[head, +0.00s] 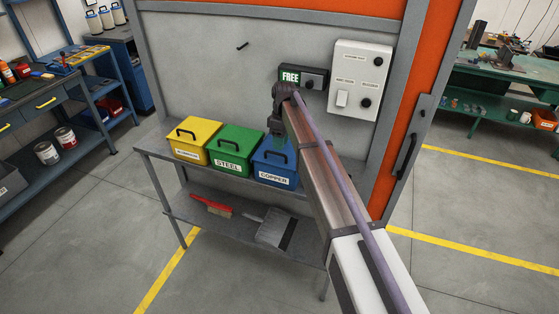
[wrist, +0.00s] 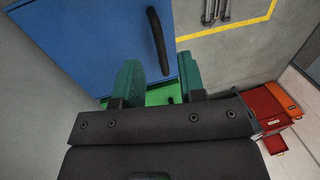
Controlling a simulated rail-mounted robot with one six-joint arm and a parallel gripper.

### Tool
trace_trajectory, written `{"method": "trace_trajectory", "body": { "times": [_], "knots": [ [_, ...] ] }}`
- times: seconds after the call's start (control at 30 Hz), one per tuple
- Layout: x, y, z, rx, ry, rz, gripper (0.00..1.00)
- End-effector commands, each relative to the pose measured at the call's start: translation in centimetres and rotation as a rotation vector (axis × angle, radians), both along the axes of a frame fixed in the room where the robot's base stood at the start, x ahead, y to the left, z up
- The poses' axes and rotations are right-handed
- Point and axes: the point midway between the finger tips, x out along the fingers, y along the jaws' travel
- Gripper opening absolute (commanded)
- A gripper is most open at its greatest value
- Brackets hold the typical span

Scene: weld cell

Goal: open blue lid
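The blue box (head: 274,178) labelled COPPER stands at the right end of the shelf's row of boxes, its lid closed, with a black handle on top. In the wrist view the blue lid (wrist: 100,45) fills the upper left, and its black handle (wrist: 158,38) runs down toward the gap between my fingers. My gripper (head: 277,138) is above the box in the head view. In the wrist view its green fingers (wrist: 159,82) are apart, with nothing clearly held. Whether they touch the handle I cannot tell.
A green STEEL box (head: 235,160) and a yellow box (head: 193,145) stand to the left on the grey shelf (head: 150,153). A FREE sign (head: 290,76) and a white switch box (head: 360,80) are on the panel behind. A red brush (head: 212,206) and a dustpan (head: 274,228) lie below.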

Motion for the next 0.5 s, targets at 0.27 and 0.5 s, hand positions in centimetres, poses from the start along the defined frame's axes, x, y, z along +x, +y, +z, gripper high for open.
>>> {"method": "trace_trajectory", "body": {
  "times": [0.27, 0.5],
  "knots": [
    [-0.6, 0.2, -3.4, 0.0, 0.0, 0.0, 0.37],
    [-0.6, 0.2, -3.2, 0.0, 0.0, 0.0, 0.3]
  ]
}}
